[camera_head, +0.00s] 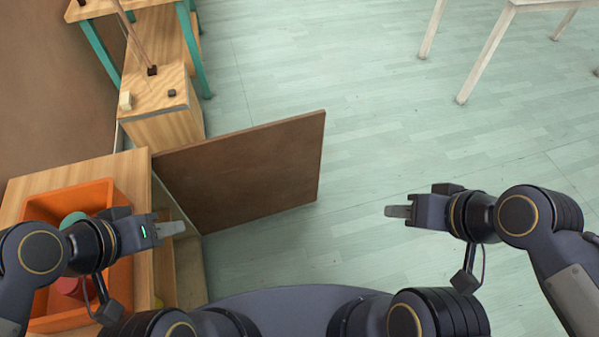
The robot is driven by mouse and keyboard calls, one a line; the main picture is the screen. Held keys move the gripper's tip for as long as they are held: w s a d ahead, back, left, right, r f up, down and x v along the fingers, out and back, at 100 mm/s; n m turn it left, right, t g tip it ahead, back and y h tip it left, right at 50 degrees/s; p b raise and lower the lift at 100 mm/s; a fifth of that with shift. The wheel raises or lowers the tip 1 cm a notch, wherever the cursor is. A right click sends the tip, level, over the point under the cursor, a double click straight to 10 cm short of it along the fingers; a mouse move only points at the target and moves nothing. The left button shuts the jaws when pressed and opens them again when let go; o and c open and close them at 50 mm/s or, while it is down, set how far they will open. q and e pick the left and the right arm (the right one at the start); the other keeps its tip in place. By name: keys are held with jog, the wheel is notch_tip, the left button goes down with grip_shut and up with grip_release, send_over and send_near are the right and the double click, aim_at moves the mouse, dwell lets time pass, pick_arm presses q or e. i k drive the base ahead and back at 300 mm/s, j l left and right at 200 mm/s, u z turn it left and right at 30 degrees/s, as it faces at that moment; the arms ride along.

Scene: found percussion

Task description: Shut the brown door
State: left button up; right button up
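The brown door (245,172) stands wide open, sticking out to the right from the far front corner of a wooden cabinet (75,177). Its left edge meets the cabinet and its right edge is free over the floor. My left gripper (176,229) is above the cabinet's open front, just left of the door's lower left corner in the picture. My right gripper (396,211) is over open floor, to the right of the door's free edge and apart from it. Both grippers' fingers appear edge-on, so their opening does not show. I see nothing held in either.
An orange bin (70,198) with colored objects sits on the cabinet top, partly hidden by my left arm. A wooden box unit (165,125) with small blocks stands beyond it. White table legs (487,55) are far right. The floor right of the door is clear.

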aim_at(233, 178)
jog(key=l+z, duration=0.1)
jog(key=z, duration=0.35)
jog(key=i+z, duration=0.1)
jog(key=z, duration=0.35)
jog(key=l+z, duration=0.1)
jog(key=z, duration=0.35)
jog(key=i+z, duration=0.15)
jog(key=z, duration=0.3)
jog(key=i+l, duration=0.1)
jog(key=i, duration=1.4)
jog(key=i+j+u, duration=0.1)
jog(key=i+u, duration=0.4)
jog(key=i+l+u, duration=0.1)
jog(key=i+u, duration=0.65)
jog(key=i, duration=0.25)
jog(key=i+u, duration=0.3)
jog(key=i, duration=0.25)
jog(key=i+u, duration=0.35)
jog(key=i+l+u, duration=0.5)
jog(key=i+u, duration=0.15)
jog(key=u, duration=2.75)
jog(key=i+l+u, duration=0.1)
jog(key=u, duration=0.25)
jog(key=i+l+z, duration=0.15)
jog(key=i+l, duration=0.15)
jog(key=i, duration=0.2)
jog(key=i+l+z, duration=0.15)
jog(key=i, duration=0.35)
